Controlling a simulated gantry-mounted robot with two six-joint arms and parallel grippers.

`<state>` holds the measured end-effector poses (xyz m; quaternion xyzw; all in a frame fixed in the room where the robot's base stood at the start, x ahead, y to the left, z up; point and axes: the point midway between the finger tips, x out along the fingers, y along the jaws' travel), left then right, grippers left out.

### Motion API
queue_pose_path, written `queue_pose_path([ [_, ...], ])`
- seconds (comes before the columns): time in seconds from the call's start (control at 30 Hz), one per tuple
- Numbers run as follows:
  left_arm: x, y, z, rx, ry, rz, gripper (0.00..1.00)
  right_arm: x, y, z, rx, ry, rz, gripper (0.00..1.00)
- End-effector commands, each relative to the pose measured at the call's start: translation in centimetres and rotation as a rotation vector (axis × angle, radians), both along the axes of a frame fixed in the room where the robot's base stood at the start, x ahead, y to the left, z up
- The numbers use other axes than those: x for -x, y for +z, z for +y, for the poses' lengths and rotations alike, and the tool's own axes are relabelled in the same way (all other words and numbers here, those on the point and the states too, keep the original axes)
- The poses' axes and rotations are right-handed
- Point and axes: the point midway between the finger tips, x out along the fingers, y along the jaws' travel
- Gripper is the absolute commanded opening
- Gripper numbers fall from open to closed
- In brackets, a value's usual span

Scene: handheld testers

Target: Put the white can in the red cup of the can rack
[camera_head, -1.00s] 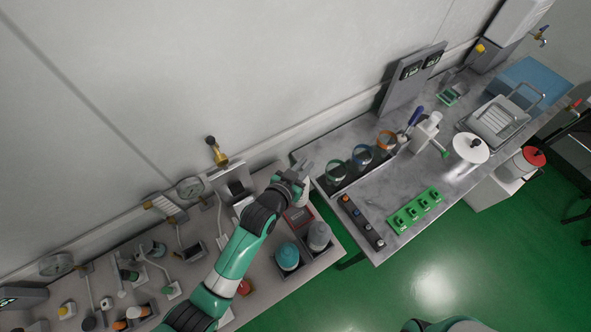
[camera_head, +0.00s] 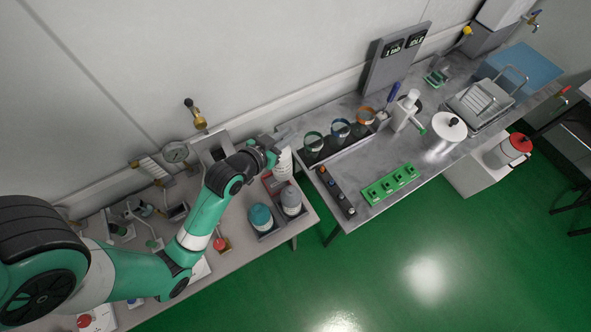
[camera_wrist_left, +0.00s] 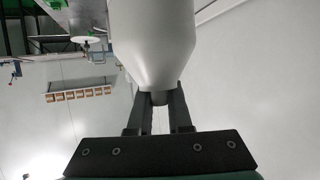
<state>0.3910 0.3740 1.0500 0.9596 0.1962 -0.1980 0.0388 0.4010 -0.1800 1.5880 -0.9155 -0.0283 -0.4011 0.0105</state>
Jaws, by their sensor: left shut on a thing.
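My left gripper (camera_head: 283,141) is shut on the white can (camera_head: 284,164), at the right end of the left bench. In the left wrist view the can (camera_wrist_left: 153,42) fills the upper middle, its tapered end between the two dark fingers (camera_wrist_left: 158,108). The can rack (camera_head: 330,153) stands on the right bench, just right of my gripper. It has a green-ringed cup (camera_head: 314,141), a blue-ringed cup (camera_head: 341,129) and an orange-red-ringed cup (camera_head: 365,114), the farthest right. The cup interiors are hard to make out. My right gripper is not in view.
A black strip with knobs (camera_head: 335,191) and a green block (camera_head: 389,184) lie in front of the rack. A white bottle (camera_head: 407,108) stands right of the cups, a grey display panel (camera_head: 394,58) behind. Teal (camera_head: 260,216) and grey (camera_head: 291,200) containers sit below my gripper.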

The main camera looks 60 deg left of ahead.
Motion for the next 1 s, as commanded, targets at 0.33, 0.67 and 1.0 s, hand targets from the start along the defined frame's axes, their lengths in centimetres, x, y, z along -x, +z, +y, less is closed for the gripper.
queue_pose_path([
  [0.33, 1.7, -1.2, 2.1, 0.01, 0.062, 0.018, 0.0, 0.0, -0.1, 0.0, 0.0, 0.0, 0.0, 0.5],
  [0.67, 1.7, -7.0, 2.0, 0.01, 0.061, 0.018, 0.0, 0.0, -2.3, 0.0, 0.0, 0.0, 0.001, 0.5],
  [1.0, 1.7, -10.4, 2.0, 0.011, 0.06, 0.02, 0.0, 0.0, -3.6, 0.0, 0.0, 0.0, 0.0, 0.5],
])
